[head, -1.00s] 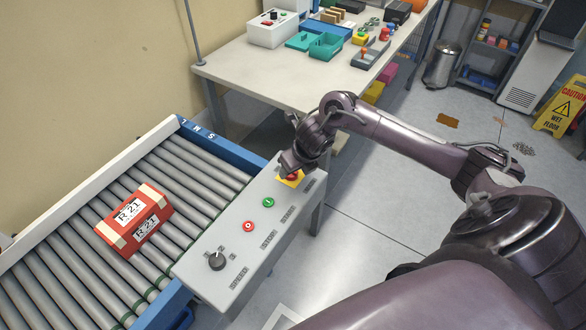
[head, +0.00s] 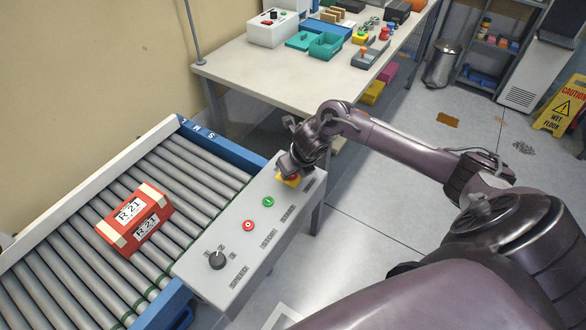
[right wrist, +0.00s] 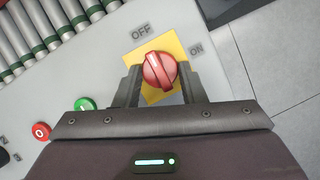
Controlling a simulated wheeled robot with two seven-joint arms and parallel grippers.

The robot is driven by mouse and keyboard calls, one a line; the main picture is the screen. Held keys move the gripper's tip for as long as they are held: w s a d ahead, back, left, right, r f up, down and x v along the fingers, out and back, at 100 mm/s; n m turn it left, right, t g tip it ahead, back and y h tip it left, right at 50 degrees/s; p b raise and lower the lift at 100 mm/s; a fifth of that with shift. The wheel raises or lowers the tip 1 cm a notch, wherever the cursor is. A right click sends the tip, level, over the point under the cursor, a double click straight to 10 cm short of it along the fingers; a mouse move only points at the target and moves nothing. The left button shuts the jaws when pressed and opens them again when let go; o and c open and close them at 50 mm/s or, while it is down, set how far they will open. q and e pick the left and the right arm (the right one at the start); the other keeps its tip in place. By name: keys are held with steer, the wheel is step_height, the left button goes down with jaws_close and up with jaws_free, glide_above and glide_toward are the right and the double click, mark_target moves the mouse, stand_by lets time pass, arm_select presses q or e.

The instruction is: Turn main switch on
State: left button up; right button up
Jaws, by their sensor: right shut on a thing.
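The main switch is a red rotary knob (right wrist: 159,70) on a yellow square plate (right wrist: 176,44), with OFF and ON printed beside it. Its raised bar leans toward the OFF side in the right wrist view. My right gripper (right wrist: 158,82) has one finger on each side of the knob and is shut on it. In the head view the right gripper (head: 290,172) covers most of the knob at the far end of the grey control panel (head: 232,232). My left gripper is out of view.
The panel also carries a green button (head: 268,202), a red button (head: 248,225) and a black selector knob (head: 216,260). A roller conveyor (head: 195,190) with a red and white box (head: 134,219) runs alongside. A worktable (head: 260,78) stands behind.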

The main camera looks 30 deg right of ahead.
steer(key=m+p, duration=0.1)
steer(key=m+h+p, duration=0.1)
steer(key=m, duration=0.1)
steer(key=m+p, duration=0.1)
steer(key=shift+a+r+m+h+p, duration=0.25)
steer(key=shift+m+h+p, duration=0.05)
steer(key=shift+m+h, duration=0.1)
steer(key=m+p, duration=0.2)
steer(key=m+g+h+p, duration=0.1)
steer(key=m+p, duration=0.2)
steer(key=shift+w+a+g+h, duration=0.2)
steer(key=shift+g+h, duration=0.1)
steer(key=m+p, duration=0.1)
steer(key=m, duration=0.1)
steer(key=m+g+p, duration=0.1)
steer(key=m+p, duration=0.1)
steer(key=shift+w+a+m+g+h, duration=0.1)
steer(key=shift+w+m+g+h, duration=0.1)
steer(key=shift+m+g+h, duration=0.15)
steer(key=shift+w+f+m+g+p, duration=0.1)
steer(key=shift+m+g+p, duration=0.25)
steer(key=shift+m, duration=0.55)
steer(key=shift+w+f+m+g+p, duration=0.1)
steer(key=shift+m+g+p, duration=0.1)
steer(key=shift+m+p, duration=0.45)
steer(key=shift+m+h, duration=0.25)
steer(key=shift+m, duration=0.05)
steer(key=o, duration=1)
